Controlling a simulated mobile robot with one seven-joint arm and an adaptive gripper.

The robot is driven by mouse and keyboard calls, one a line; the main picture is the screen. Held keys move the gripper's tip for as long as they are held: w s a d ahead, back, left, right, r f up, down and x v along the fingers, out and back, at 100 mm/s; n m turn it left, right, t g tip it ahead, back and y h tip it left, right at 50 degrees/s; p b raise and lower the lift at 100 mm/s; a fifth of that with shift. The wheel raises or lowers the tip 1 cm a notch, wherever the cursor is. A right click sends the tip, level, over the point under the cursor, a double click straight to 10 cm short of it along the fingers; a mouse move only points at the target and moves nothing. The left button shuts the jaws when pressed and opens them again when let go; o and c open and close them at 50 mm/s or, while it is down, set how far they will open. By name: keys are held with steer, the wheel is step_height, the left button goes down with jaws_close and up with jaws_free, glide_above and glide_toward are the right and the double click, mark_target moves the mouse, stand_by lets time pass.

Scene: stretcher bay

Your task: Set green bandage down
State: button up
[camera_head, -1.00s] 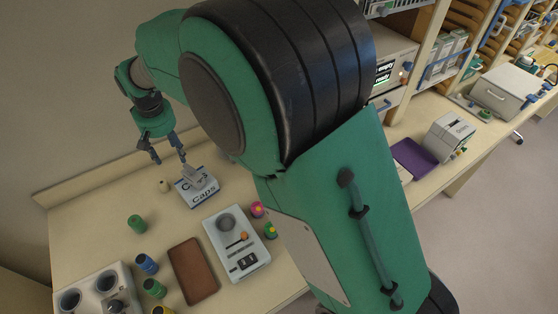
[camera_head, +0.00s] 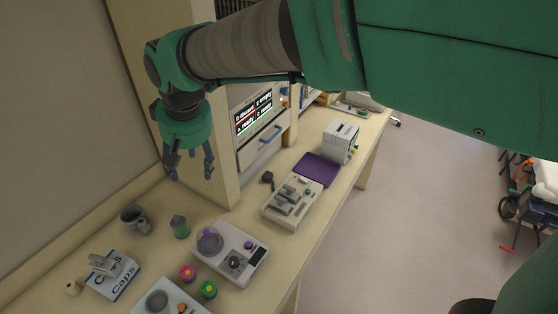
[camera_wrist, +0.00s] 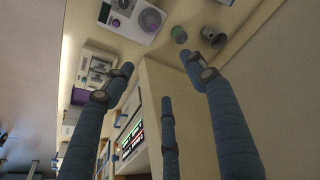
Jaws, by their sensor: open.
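My gripper (camera_head: 189,168) is open, with its fingers spread and nothing between them, above the back of the bench in the head view. In the wrist view its fingers (camera_wrist: 158,68) are also apart and empty. A small green cylinder (camera_head: 180,229) with a greyish top stands on the bench below my gripper; it also shows in the wrist view (camera_wrist: 179,35). A green roll with a yellow centre (camera_head: 208,289) sits nearer the front, beside a pink one (camera_head: 187,272). I cannot tell which green item is the bandage.
A device with a round dial (camera_head: 231,252), a beige device (camera_head: 292,201), a purple mat (camera_head: 317,169) and a Caps box (camera_head: 112,277) occupy the bench. A cabinet post (camera_head: 215,130) rises close behind my gripper.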

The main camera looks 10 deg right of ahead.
steer(key=s+d+r+m, duration=0.1)
steer(key=s+d, duration=0.2)
steer(key=d, duration=0.3)
steer(key=s+d+r+m+t, duration=0.1)
steer(key=s+d, duration=0.1)
steer(key=d, duration=0.3)
steer(key=s+d+r, duration=0.1)
steer(key=s+d, duration=0.2)
steer(key=d, duration=0.3)
steer(key=s+d+f+m+t+h, duration=0.1)
steer(key=s+d+f+m, duration=0.2)
steer(key=s+d, duration=0.9)
steer(key=shift+s+d+f+t+h, duration=0.2)
steer(key=shift+s+t+h, duration=0.1)
steer(key=shift+s+t, duration=0.15)
step_height(320, 180, down, 10)
steer(key=b, duration=1)
steer(key=shift+f, duration=0.25)
